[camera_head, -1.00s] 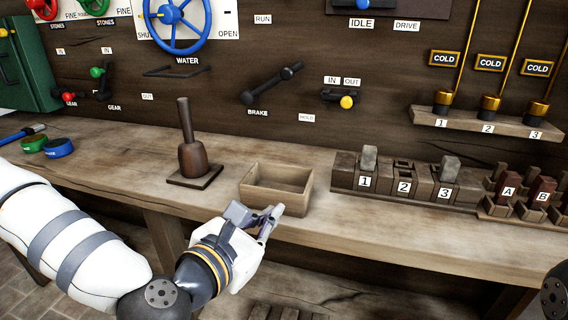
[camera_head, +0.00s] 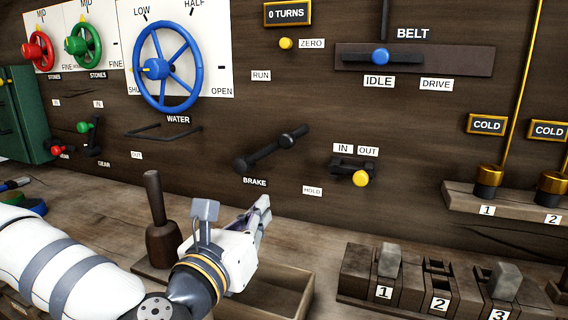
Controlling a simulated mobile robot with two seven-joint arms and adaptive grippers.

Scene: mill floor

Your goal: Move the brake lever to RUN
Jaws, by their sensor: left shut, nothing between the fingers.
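The brake lever (camera_head: 270,148) is a dark bar on the wooden wall panel, above the BRAKE label (camera_head: 255,182). It slants up to the right from its pivot to a thick black grip (camera_head: 295,136). The RUN label (camera_head: 261,76) is higher up and the HOLD label (camera_head: 312,191) is lower right, so the grip lies between their heights. My left gripper (camera_head: 264,205) is shut and empty, below the lever and apart from it in the picture, pointing up and right. My right gripper is not in view.
A wooden pestle-like tool (camera_head: 160,236) stands left of my gripper. An open wooden box (camera_head: 303,292) is beneath it. The IN/OUT lever with a yellow knob (camera_head: 361,178) is right of the brake. The blue water wheel (camera_head: 166,66) is upper left. Weighted blocks (camera_head: 388,261) stand right.

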